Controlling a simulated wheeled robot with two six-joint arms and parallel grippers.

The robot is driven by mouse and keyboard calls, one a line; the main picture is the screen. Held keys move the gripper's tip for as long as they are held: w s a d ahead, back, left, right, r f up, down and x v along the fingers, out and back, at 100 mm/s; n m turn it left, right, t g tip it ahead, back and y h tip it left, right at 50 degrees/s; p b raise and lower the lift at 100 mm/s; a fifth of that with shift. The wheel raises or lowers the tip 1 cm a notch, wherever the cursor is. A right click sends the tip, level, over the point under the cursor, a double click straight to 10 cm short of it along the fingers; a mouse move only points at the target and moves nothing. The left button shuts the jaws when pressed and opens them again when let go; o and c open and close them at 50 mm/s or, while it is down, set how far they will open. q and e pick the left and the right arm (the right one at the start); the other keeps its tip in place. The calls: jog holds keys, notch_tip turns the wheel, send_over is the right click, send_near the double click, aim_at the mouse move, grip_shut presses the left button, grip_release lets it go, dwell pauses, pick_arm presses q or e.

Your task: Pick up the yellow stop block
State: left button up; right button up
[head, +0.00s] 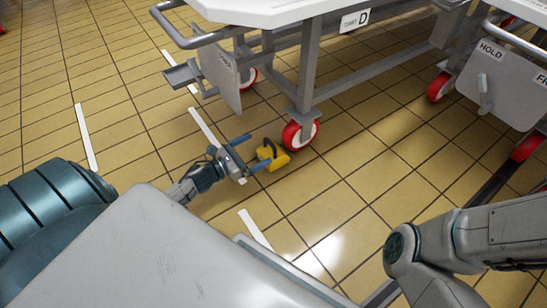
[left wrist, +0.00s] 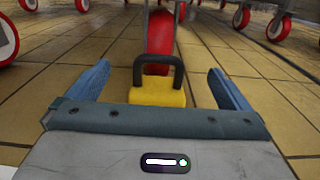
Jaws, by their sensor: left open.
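The yellow stop block (head: 273,158) sits on the tiled floor against or close by a red cart wheel (head: 300,134). It has a dark handle on top. In the left wrist view the block (left wrist: 157,92) is in the middle, its dark handle upright, with the red wheel (left wrist: 158,40) right behind it. My left gripper (head: 249,156) is low near the floor, open, with its blue fingers pointing at the block. In the left wrist view one finger is on each side of the block, with gaps between. The block's lower front is hidden by the gripper body. My right gripper is not in view.
A grey cart (head: 305,60) with a white top and a sign marked D stands above the wheel. Another cart (head: 505,80) with a HOLD plate is at the right. White strips (head: 205,128) mark the floor. Open floor lies at the left.

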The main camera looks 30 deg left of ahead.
pick_arm(q)
jog(key=b, duration=0.4)
send_near(279, 148)
jog(key=shift+w+a+f, duration=0.1)
jog(key=shift+a+f, duration=0.05)
jog(key=shift+f, duration=0.3)
jog(key=shift+x, duration=0.95)
jog(key=b+x, duration=0.2)
jog(key=x, duration=0.3)
jog(key=shift+w, duration=0.3)
jog(key=shift+r, duration=0.1)
jog(key=shift+c, duration=0.4)
jog(key=c, duration=1.3)
jog(key=shift+r, duration=0.1)
